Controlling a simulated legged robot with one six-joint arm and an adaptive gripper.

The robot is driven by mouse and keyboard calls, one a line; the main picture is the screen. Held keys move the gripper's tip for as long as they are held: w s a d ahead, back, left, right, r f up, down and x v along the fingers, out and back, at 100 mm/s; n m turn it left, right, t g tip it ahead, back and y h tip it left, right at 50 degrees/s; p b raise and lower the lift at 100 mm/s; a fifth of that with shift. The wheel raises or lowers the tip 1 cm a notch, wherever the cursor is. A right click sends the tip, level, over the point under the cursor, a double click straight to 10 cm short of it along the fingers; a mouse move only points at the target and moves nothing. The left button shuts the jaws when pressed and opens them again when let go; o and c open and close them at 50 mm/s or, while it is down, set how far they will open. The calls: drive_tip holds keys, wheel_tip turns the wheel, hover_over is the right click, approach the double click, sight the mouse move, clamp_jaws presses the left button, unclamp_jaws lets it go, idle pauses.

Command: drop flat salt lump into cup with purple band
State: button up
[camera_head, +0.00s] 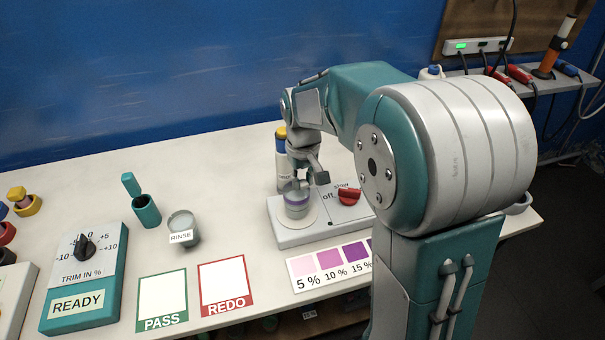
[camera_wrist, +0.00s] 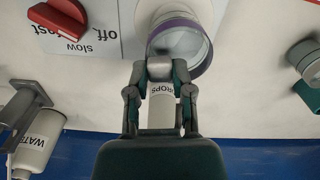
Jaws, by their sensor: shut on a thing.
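The cup with the purple band (camera_head: 297,209) stands upright on the white round plate of a stirrer (camera_head: 280,236). In the wrist view its purple rim (camera_wrist: 207,57) and clear inside show just beyond my fingertips. My gripper (camera_head: 297,186) points down over the cup, its tips at or just above the rim. In the wrist view my gripper (camera_wrist: 160,69) has its fingers closed together at the cup's near edge. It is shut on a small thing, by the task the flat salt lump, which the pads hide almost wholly.
A white bottle (camera_head: 282,165) with a yellow and blue cap stands close behind the cup. The stirrer's red knob (camera_head: 350,196) is at the right. A RINSE cup (camera_head: 183,228) and a teal holder (camera_head: 147,211) stand left. The PASS (camera_head: 163,299) and REDO (camera_head: 222,286) squares are bare.

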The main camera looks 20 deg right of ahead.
sight(302, 182)
drive_tip(key=o, duration=0.9)
drive_tip(key=shift+r, duration=0.1)
wheel_tip(302, 182, up, 12)
idle(0.3)
drive_tip(key=s+f+m+t, duration=0.2)
drive_tip(key=s+t, duration=0.3)
drive_tip(key=s, duration=1.6)
drive_tip(key=shift+s+t, duration=0.15)
drive_tip(key=shift+t, duration=0.15)
